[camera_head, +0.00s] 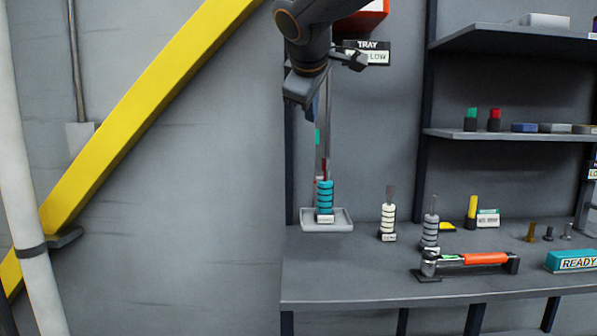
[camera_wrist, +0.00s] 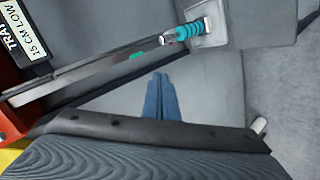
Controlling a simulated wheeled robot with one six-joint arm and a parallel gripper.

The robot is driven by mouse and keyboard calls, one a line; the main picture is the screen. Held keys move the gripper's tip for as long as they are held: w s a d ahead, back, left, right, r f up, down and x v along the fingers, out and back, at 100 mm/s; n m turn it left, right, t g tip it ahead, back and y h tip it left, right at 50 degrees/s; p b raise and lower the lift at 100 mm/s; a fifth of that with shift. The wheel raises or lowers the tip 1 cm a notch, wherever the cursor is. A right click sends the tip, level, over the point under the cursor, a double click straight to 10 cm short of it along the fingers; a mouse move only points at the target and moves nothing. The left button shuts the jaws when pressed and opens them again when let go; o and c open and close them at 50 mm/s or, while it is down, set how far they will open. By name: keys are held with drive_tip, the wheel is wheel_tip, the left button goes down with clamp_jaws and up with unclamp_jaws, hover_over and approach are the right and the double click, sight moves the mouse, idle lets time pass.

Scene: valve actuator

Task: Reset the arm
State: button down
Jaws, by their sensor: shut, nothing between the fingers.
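My gripper (camera_wrist: 160,78) shows in the wrist view as two blue fingers pressed together with nothing between them. In the head view my arm hangs down from the top centre, and the gripper (camera_head: 313,106) is partly hidden behind my wrist, high above the bench. A teal ringed stack (camera_head: 325,198) stands upright on a small pale tray (camera_head: 342,225) below it. In the wrist view the teal stack (camera_wrist: 188,31) and tray (camera_wrist: 213,38) lie beyond the fingers, apart from them.
A thin upright bar (camera_head: 328,120) rises behind the stack; it crosses the wrist view (camera_wrist: 90,73). A white stack (camera_head: 388,217), grey stack (camera_head: 430,230) and orange-handled tool (camera_head: 485,259) are on the bench (camera_head: 340,270). A yellow beam (camera_head: 150,95) slants left.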

drive_tip(key=s+d+f+m+g, duration=0.2)
drive_tip(key=s+d+f, duration=0.15)
drive_tip(key=f, duration=0.55)
drive_tip(key=s+d+f+m+g, duration=0.2)
drive_tip(key=d+f, duration=0.2)
drive_tip(key=f, duration=0.5)
drive_tip(key=s+d+f+m+g, duration=0.1)
drive_tip(key=s+d+f+g, duration=0.15)
drive_tip(key=f, duration=0.65)
drive_tip(key=s+d+f+m+g, duration=0.2)
drive_tip(key=s+d+f+m, duration=0.1)
drive_tip(key=s+f, duration=0.6)
drive_tip(key=s+d+f+m+g, duration=0.3)
drive_tip(key=s+f, duration=0.5)
drive_tip(key=s, duration=0.3)
drive_tip(key=shift+s+d+f+m+y, duration=0.25)
drive_tip(key=shift+s+f+m+y, duration=0.15)
drive_tip(key=shift+m, duration=0.3)
